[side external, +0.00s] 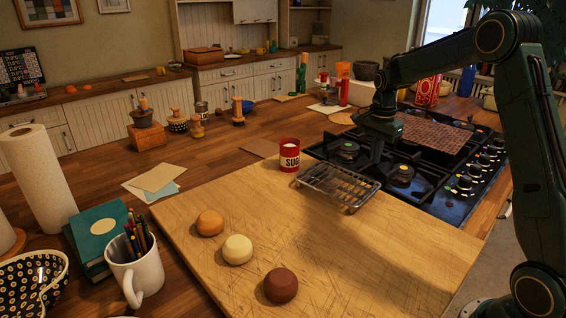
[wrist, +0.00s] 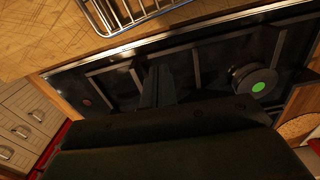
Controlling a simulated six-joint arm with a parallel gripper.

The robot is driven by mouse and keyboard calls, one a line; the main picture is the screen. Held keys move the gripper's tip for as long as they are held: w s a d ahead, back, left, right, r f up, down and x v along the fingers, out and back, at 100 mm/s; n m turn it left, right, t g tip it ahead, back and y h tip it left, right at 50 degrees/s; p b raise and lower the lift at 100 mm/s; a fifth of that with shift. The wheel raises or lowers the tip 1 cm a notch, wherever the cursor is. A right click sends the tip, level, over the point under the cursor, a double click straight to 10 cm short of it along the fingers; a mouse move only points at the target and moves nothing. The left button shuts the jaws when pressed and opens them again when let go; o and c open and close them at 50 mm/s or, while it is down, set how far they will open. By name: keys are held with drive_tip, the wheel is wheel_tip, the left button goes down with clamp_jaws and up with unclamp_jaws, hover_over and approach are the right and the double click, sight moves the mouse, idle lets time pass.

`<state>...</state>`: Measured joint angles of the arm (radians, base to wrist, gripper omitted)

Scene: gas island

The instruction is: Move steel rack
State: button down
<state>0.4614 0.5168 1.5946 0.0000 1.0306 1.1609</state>
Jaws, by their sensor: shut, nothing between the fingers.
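The gas hob (side external: 450,200) has raised black grates and a burner (wrist: 258,86) near my gripper. A red sugar tin (side external: 289,155) stands just left of the rack. Three round buns lie on the cutting board (side external: 350,270), whose front right is clear.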

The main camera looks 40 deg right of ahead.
sight(321, 206)
wheel_tip(321, 206, down, 4)
drive_tip(key=shift+f, duration=0.15)
drive_tip(key=shift+a+r, duration=0.25)
drive_tip(key=shift+a, duration=1.75)
drive_tip(key=shift+w, duration=0.1)
drive_tip(key=a, duration=1.7)
drive_tip(key=shift+w, duration=0.4)
